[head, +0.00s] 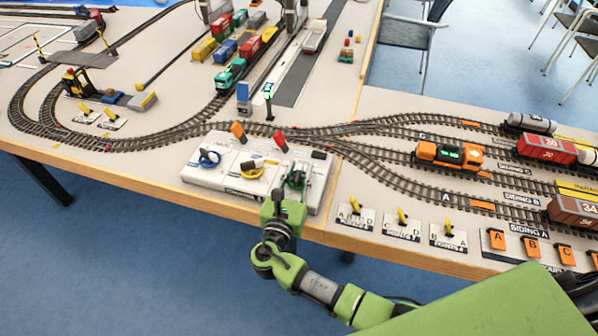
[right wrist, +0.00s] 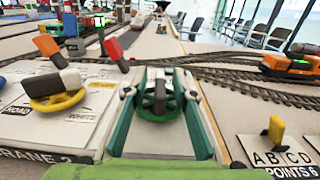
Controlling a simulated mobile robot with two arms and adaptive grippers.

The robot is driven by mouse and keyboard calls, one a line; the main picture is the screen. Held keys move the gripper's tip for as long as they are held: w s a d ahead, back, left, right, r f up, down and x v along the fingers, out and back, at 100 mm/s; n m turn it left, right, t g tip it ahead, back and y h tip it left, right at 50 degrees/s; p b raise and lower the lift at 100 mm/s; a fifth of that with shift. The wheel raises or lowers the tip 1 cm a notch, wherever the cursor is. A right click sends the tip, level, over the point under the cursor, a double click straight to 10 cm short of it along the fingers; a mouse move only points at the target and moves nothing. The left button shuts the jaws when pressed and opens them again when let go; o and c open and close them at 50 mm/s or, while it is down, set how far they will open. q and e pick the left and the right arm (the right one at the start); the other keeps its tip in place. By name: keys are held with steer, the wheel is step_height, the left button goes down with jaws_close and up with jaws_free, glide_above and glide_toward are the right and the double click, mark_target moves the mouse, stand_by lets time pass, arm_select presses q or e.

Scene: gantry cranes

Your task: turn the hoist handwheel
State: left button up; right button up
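The crane control panel (head: 222,176) is a pale box at the table's front edge with blue, yellow and green handwheels. The green handwheel (right wrist: 158,100) has a dark grey bar across its top in the right wrist view; it also shows in the head view (head: 297,178). I cannot read a hoist label on it. My right gripper (right wrist: 159,92) is open, with one finger on each side of the green wheel and small gaps beside the rim. In the head view the right gripper (head: 292,186) reaches over the panel's front right. My left gripper is out of view.
The yellow handwheel (right wrist: 56,94) is close on the left, with orange (right wrist: 47,45) and red (right wrist: 113,48) levers behind. The points switch (right wrist: 275,135) stands to the right. Tracks with an orange locomotive (head: 450,155) run behind and right of the panel.

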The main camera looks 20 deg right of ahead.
steer(key=v, duration=1.2)
steer(key=shift+o, duration=0.4)
